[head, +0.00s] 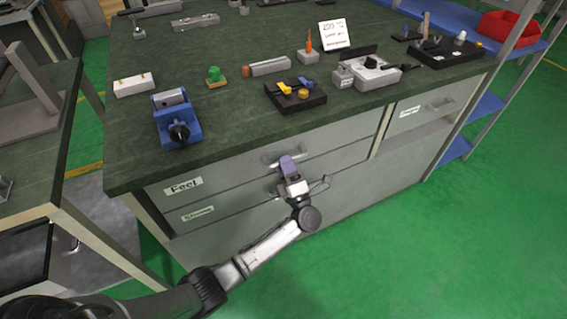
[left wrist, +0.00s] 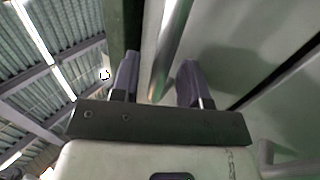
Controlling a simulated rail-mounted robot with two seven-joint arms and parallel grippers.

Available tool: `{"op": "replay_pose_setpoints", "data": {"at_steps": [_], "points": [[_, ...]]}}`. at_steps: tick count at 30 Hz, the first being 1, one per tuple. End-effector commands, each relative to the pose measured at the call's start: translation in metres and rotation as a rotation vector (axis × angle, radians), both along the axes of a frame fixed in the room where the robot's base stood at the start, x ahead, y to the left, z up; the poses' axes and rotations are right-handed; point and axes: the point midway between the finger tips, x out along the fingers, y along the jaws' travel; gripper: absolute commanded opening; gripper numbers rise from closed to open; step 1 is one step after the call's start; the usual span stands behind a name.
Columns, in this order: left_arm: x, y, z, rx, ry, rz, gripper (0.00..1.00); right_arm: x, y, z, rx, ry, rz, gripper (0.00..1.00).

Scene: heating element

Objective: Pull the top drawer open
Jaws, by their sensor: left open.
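The top drawer (head: 230,174) is the upper grey front under the dark green worktop, with a "Feel" label (head: 183,186) at its left. It looks flush with the cabinet. Its metal handle (head: 268,156) is partly hidden by my left gripper (head: 288,164). In the left wrist view, my left gripper (left wrist: 157,78) is open, one finger on each side of the handle bar (left wrist: 169,45). A gap shows between the bar and the right finger; contact with the left finger cannot be told. My right gripper is not in view.
A second labelled drawer (head: 230,207) lies directly below, its handle (head: 320,184) beside my left wrist. The worktop (head: 225,120) carries a blue vise (head: 176,120), a black tray with yellow parts (head: 296,94) and a grey device (head: 370,70). Green floor (head: 400,240) in front is clear.

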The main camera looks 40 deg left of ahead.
Motion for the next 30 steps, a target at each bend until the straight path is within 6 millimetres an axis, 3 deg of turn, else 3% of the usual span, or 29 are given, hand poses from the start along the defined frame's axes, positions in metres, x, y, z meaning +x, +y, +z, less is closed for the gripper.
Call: {"op": "replay_pose_setpoints", "data": {"at_steps": [14,27,30], "points": [[0.0027,0.0061,0.0053,0.001,0.0,0.0,0.41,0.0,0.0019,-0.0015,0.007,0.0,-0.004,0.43],[0.0025,0.006,0.0048,0.0,0.0,0.0,0.0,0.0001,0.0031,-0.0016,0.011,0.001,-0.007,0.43],[0.0025,0.006,0.0048,0.0,0.0,0.0,0.0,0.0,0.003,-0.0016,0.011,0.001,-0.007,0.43]]}}
